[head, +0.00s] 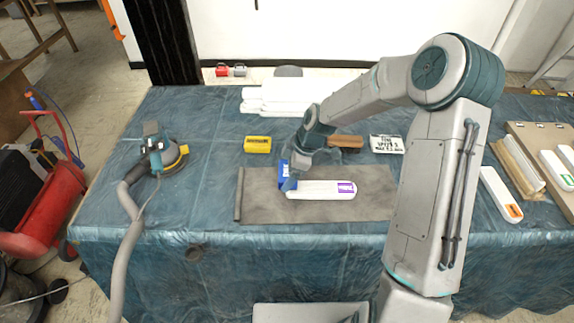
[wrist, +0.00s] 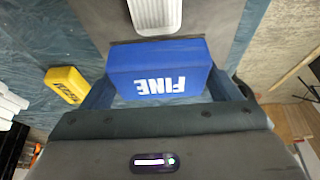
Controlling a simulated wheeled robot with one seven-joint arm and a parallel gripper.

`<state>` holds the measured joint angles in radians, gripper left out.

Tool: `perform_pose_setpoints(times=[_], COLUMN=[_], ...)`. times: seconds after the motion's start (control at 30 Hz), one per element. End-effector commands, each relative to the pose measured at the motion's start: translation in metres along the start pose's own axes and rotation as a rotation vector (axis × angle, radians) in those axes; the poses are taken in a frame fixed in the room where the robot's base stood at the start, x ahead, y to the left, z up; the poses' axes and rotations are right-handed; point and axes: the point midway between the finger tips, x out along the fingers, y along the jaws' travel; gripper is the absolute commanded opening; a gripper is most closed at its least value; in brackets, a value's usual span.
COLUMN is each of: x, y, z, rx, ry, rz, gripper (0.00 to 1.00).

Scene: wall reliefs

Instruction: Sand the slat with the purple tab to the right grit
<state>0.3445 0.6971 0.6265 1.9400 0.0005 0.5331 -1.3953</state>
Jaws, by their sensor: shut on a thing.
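The white slat with the purple tab (head: 346,188) lies flat on a grey mat (head: 262,210), its tab at the right end. My gripper (head: 290,170) is shut on a blue sanding block (wrist: 160,78) marked FINE. The blue block is at the slat's left end; whether it touches the slat cannot be told. In the wrist view the slat (wrist: 155,14) shows just beyond the block. A yellow block (head: 257,144) with dark lettering rests behind the mat at left. A brown-orange block (head: 347,141) rests behind it, further right.
A sander (head: 160,155) with a hose stands at the left of the table. White slats (head: 280,95) are stacked at the back. A small lettered card (head: 386,144) lies right of the brown-orange block. An orange-tabbed slat (head: 498,192) and a board (head: 530,140) with slats are at right.

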Motion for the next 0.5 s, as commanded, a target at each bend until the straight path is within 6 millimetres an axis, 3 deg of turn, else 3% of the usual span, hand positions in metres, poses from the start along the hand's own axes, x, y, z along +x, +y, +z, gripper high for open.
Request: perform_pose_setpoints(times=[0.43,0.5], x=[0.045,0.035], y=[0.001,0.002], z=[0.024,0.027], rx=[0.01,0.009], ry=[0.0,0.0], rz=[0.001,0.004], gripper=[0.65,0.58])
